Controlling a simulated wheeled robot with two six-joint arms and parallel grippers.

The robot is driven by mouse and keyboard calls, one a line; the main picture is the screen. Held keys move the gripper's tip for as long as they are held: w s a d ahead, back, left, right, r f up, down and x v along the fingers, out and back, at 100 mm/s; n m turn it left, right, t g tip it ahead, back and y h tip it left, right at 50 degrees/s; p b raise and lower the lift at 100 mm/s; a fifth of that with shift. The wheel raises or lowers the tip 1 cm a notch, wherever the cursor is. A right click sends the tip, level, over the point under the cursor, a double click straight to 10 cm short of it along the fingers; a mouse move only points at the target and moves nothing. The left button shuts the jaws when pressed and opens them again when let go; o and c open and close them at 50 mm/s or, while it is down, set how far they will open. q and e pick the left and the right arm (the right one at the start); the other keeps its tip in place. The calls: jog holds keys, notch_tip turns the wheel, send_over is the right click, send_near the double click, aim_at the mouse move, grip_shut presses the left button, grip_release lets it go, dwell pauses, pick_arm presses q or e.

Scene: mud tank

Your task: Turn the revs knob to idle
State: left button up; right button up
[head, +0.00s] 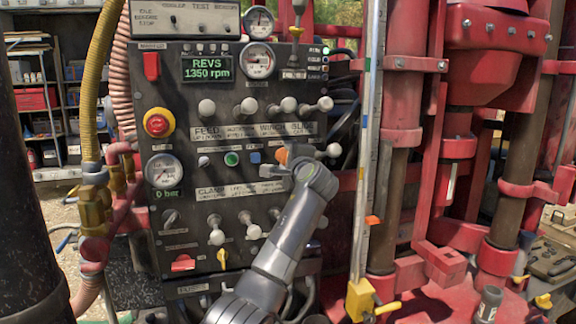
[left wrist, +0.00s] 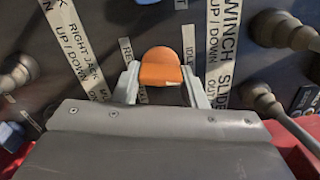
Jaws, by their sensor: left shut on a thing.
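The revs knob, an orange cap (head: 283,155), sits on the dark control panel (head: 232,108), right of the green button. In the left wrist view the orange knob (left wrist: 160,66) stands between the two pale fingers of my left gripper (left wrist: 162,86), which is shut on it. In the head view my left gripper (head: 280,167) covers part of the knob and its labels. A label reading "IDLE" (left wrist: 188,42) is beside the knob, partly hidden. The green display (head: 208,68) reads "REVS 1350 rpm". My right gripper is not in view.
Several round-ended levers (head: 250,106) stick out above the knob, and more (head: 216,236) below it. A red emergency button (head: 158,123) and a dial gauge (head: 164,170) are at the left. A vertical pole (head: 367,150) and red machinery stand to the right.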

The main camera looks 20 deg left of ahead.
pick_arm(q)
jog(key=shift+n+b, duration=0.5)
jog(key=shift+n, duration=0.8)
jog(key=o, duration=1)
jog(key=b+v, duration=0.6)
jog(key=v, duration=1.1)
jog(key=shift+d+b, duration=0.2)
jog(key=shift+b, duration=0.15)
jog(key=shift+s, duration=0.15)
